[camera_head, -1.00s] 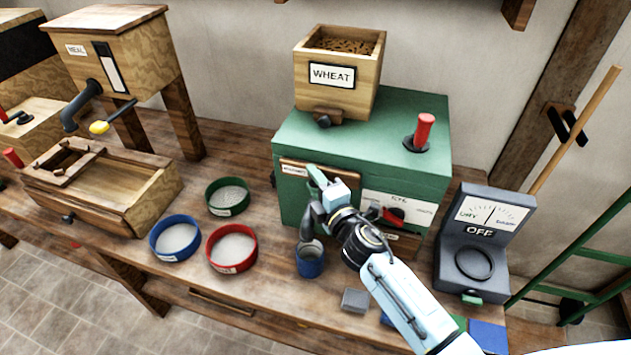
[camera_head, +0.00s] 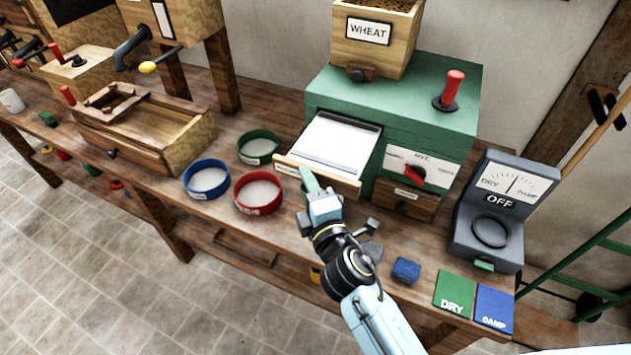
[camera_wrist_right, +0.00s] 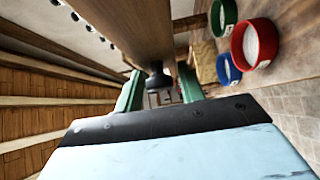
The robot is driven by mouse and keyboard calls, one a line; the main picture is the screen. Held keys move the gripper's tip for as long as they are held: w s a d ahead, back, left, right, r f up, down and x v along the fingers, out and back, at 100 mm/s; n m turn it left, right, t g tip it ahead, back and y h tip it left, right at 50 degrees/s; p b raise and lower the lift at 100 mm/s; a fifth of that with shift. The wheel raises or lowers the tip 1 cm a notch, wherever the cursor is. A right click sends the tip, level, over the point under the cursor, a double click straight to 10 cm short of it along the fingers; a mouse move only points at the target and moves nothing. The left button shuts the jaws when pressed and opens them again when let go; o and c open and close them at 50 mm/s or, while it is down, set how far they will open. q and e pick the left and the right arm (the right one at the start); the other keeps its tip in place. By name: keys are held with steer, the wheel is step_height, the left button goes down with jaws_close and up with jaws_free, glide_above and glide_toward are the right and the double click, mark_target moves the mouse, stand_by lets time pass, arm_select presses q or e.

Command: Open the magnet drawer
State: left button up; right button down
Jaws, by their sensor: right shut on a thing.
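The magnet drawer (camera_head: 335,145) is pulled out of the front of the green machine (camera_head: 440,100). Its white inside shows in the head view, behind a wooden front (camera_head: 345,184) with a small label. My right gripper (camera_head: 309,181) is at that front, and its green fingers partly cover it. In the right wrist view, the dark knob (camera_wrist_right: 157,78) sits between the two fingers, which are shut on it, and the drawer's wooden face (camera_wrist_right: 140,35) runs above. The left gripper is out of view.
Blue (camera_head: 207,179), red (camera_head: 258,193) and green (camera_head: 259,147) sieves stand left of the drawer. A smaller drawer (camera_head: 403,200) is shut at right. A grey meter (camera_head: 488,235), a blue block (camera_head: 406,270) and DRY (camera_head: 455,292) and DAMP (camera_head: 494,308) pads lie further right.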

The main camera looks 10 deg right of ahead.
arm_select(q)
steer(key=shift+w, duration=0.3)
arm_select(e)
steer(key=c, duration=1.2)
jaws_free()
steer(key=shift+o, duration=0.2)
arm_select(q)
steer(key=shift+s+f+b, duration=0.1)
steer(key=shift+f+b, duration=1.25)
arm_select(e)
steer(key=s+d, duration=0.2)
steer(key=s, duration=1.1)
steer(key=shift+d, duration=0.3)
